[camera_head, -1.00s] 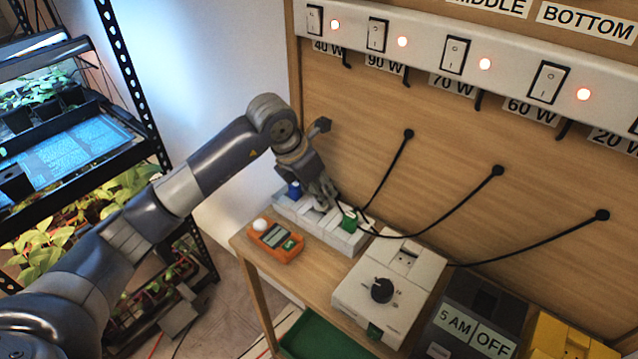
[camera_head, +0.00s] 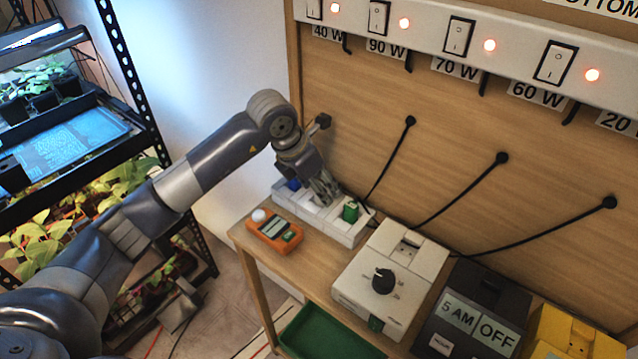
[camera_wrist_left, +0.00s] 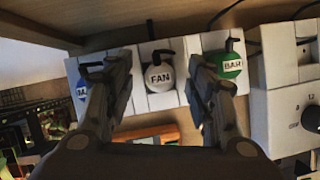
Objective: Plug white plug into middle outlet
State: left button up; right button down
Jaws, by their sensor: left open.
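The white plug (camera_wrist_left: 159,78), marked FAN, stands at the middle outlet of the white power strip (camera_wrist_left: 160,101) in the left wrist view. I cannot tell whether it is fully seated. A blue plug (camera_wrist_left: 82,90) is on its left and a green plug (camera_wrist_left: 231,66), marked BAR, on its right. My left gripper (camera_wrist_left: 156,82) is open, with one finger on each side of the white plug and gaps showing. In the head view my left gripper (camera_head: 325,196) is over the middle of the strip (camera_head: 343,233) and hides the white plug.
An orange meter (camera_head: 274,232) lies in front of the strip. A white dial box (camera_head: 375,300), a dark timer box (camera_head: 462,322) and a yellow box (camera_head: 570,340) stand to the right. Black cables hang from the wooden panel. A green tray (camera_head: 325,335) is below; a plant rack stands left.

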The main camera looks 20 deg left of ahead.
pick_arm(q)
jog(key=shift+r, duration=0.1)
jog(key=shift+s+a+r, duration=0.1)
jog(key=shift+a+r, duration=0.05)
jog(key=shift+r, duration=0.2)
jog(key=v, duration=1.1)
jog(key=shift+s, duration=0.1)
